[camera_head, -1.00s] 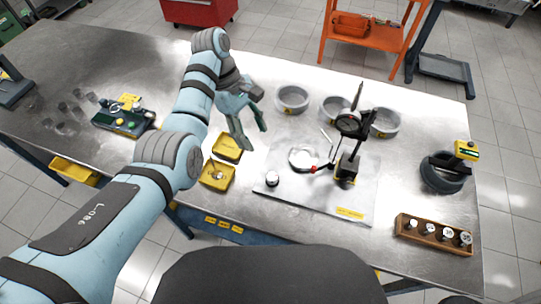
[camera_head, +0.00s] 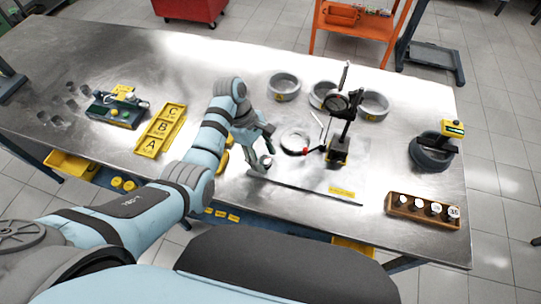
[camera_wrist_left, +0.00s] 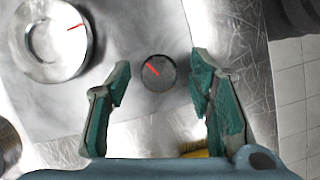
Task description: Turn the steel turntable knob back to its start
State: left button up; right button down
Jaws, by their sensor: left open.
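The steel knob (camera_head: 267,161) stands on the near left part of the pale base plate (camera_head: 315,178). In the left wrist view the round knob (camera_wrist_left: 158,73) shows a red line, tilted to the upper left. My left gripper (camera_head: 265,150) is open, close to the knob. In the wrist view its fingertips (camera_wrist_left: 160,68) lie on either side of the knob, with gaps and no visible contact. The steel turntable (camera_head: 295,141) is behind and right of the knob; its red mark shows in the wrist view (camera_wrist_left: 58,40). My right gripper is out of view.
A dial gauge stand (camera_head: 338,150) rises right of the turntable. Steel rings (camera_head: 284,87) stand behind. A yellow A-B-C tray (camera_head: 161,130) and a green device (camera_head: 118,110) lie left. A wooden pin rack (camera_head: 422,210) and a dark ring (camera_head: 430,155) are right.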

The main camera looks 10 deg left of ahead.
pick_arm(q)
jog(key=shift+w+f, duration=0.1)
jog(key=c, duration=0.7)
grip_shut()
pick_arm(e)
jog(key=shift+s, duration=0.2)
